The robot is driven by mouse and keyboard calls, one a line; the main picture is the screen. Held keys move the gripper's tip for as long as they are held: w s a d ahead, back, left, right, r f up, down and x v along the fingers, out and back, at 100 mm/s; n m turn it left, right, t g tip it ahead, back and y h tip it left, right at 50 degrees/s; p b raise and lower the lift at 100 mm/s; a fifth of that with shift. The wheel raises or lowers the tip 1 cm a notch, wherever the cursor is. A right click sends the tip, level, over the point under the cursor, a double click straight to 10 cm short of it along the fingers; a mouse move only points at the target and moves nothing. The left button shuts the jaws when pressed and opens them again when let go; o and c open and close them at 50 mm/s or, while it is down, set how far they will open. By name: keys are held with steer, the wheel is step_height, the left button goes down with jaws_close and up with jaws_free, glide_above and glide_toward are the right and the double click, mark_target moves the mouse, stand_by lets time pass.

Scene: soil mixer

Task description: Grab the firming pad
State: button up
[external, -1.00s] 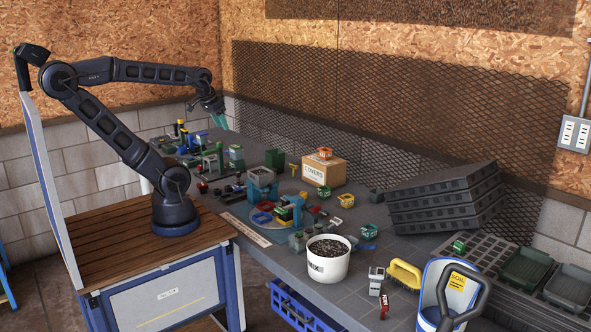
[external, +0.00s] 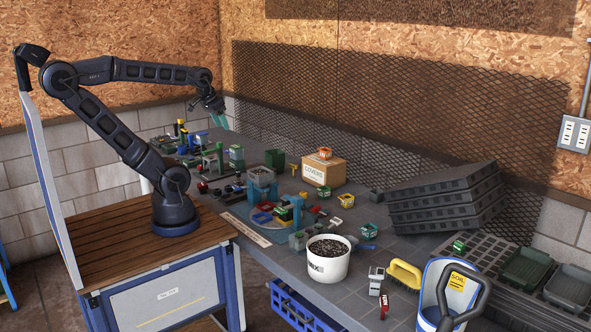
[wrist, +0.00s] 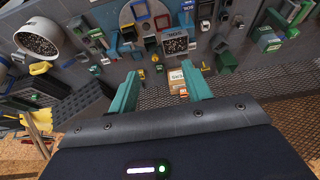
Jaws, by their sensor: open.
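My gripper (external: 218,118) is open and empty, high over the far left part of the bench in the external view. In the wrist view its two teal fingers (wrist: 156,76) are spread apart, with nothing between them. I cannot tell for sure which object is the firming pad. A small yellow T-shaped piece (external: 294,168) stands by the cardboard box, and several small tools and blocks lie around it. None of them touches my gripper.
A soil-filled white bucket (external: 328,262) stands near the front edge. A cardboard box (external: 323,172), a grey hopper (external: 262,175) on a blue stand and stacked black trays (external: 445,198) crowd the bench. Wire mesh (external: 400,120) covers the wall behind.

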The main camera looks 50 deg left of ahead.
steer(key=w+a+f+n+g, duration=0.15)
steer(key=w+a+n, duration=0.4)
steer(key=w, duration=0.75)
steer(key=n+g+h, duration=0.2)
steer(key=n+g, duration=0.1)
steer(key=n, duration=0.8)
glide_above(238, 173)
steer(key=a, duration=0.2)
step_height(238, 173, down, 30)
steer(key=f, duration=0.7)
steer(key=d+f, duration=0.1)
steer(key=f, duration=0.2)
steer(key=shift+w+d+f, duration=0.1)
steer(key=shift+w+f, duration=0.15)
steer(key=shift+f, duration=0.15)
jaws_close()
steer(key=shift+r, duration=0.1)
